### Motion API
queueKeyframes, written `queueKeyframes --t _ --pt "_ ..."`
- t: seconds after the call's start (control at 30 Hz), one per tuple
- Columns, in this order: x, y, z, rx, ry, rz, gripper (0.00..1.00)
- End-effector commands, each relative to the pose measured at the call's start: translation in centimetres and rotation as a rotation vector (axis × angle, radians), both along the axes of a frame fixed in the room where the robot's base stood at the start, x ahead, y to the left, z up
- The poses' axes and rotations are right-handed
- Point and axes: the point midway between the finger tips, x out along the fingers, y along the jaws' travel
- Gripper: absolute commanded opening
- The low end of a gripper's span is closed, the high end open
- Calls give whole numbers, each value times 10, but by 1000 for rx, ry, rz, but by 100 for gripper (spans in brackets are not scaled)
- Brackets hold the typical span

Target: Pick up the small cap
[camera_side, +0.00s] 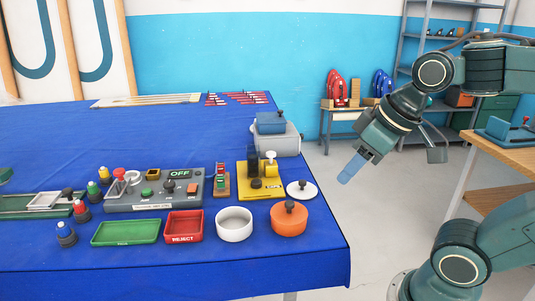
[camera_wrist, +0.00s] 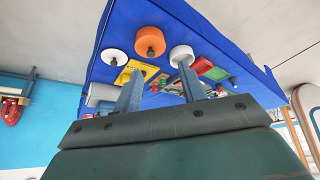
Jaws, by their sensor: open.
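My gripper (camera_side: 352,168) is open and hangs in the air to the right of the blue table, apart from everything on it. In the wrist view the two fingers of my gripper (camera_wrist: 160,87) stand apart with nothing held. A round white lid with a dark knob (camera_side: 301,189) lies on the table near its right edge; it also shows in the wrist view (camera_wrist: 112,56). An orange round pot with a dark knob (camera_side: 289,220) sits in front of it. I cannot tell which piece is the small cap.
The blue table (camera_side: 300,262) carries a white round dish (camera_side: 234,224), a red tray (camera_side: 184,226), a green tray (camera_side: 126,233), a grey control panel (camera_side: 155,190) and a yellow fixture (camera_side: 261,182). Air around my gripper is clear.

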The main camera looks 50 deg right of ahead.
Motion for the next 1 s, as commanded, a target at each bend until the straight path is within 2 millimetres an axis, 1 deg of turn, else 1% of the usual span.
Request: queueKeyframes --t 0.03,0.27,0.5,0.77,1.0 --pt "10 -2 2 -3 8 7 41" --pt "59 -11 9 -20 34 70 41" --pt "112 -29 6 -28 58 135 41" --pt "169 -56 -10 -28 76 205 41" --pt "217 -88 -35 -20 87 267 41"
